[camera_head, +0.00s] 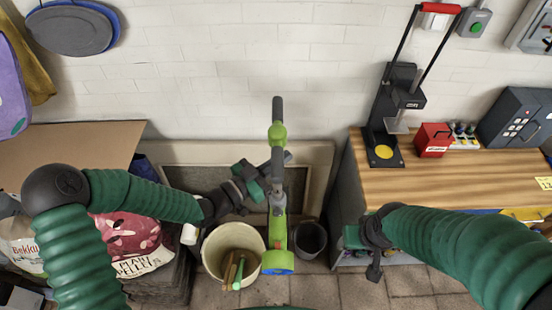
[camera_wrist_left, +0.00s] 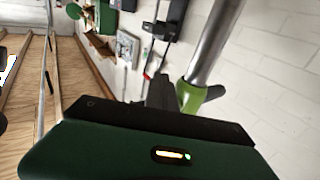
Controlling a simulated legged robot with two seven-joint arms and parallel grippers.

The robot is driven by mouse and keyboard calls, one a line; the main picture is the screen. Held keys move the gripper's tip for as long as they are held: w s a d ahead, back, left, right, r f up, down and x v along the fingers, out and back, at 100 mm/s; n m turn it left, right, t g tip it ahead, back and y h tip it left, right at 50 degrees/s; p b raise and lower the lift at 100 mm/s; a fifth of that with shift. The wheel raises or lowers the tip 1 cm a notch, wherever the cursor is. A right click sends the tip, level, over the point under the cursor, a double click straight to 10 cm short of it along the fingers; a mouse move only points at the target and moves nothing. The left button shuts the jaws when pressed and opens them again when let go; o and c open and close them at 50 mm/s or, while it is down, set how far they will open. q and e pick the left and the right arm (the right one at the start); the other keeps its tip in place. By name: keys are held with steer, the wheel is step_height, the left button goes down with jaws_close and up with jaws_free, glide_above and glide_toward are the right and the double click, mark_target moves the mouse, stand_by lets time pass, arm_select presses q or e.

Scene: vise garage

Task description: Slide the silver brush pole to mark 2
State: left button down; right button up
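The brush pole (camera_head: 277,200) stands upright in the middle of the head view, with a dark grip on top, green collars and a blue foot. In the left wrist view a silver pole (camera_wrist_left: 213,42) rises from a green collar with a lever (camera_wrist_left: 190,97). My left gripper (camera_head: 274,165) is at the pole, just below the upper green collar; its dark fingers (camera_wrist_left: 160,92) overlap the collar's edge in the wrist view. Whether it is closed around the pole is unclear. My right gripper (camera_head: 373,268) points down, away from the pole; its fingers are unclear. No mark numbers are readable.
A cream bucket (camera_head: 214,255) with sticks stands left of the pole's foot, and a dark bucket (camera_head: 311,240) stands right of it. A wooden bench (camera_head: 450,184) with a press (camera_head: 392,115) is at right. Bags (camera_head: 133,245) are stacked at left.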

arm_select(q)
steer(key=shift+r+p, duration=1.15)
steer(key=shift+r, duration=0.6)
steer(key=shift+s+f+b, duration=0.1)
steer(key=shift+f+b, duration=0.9)
steer(key=shift+f, duration=0.05)
steer(key=shift+f+b, duration=0.55)
steer(key=shift+f, duration=0.15)
steer(key=shift+s+a+r, duration=0.1)
steer(key=shift+a, duration=0.15)
steer(key=p, duration=0.2)
glide_toward(282, 150)
steer(key=shift+s+a+f, duration=0.7)
steer(key=shift+a+f, duration=0.15)
steer(key=shift+f, duration=0.85)
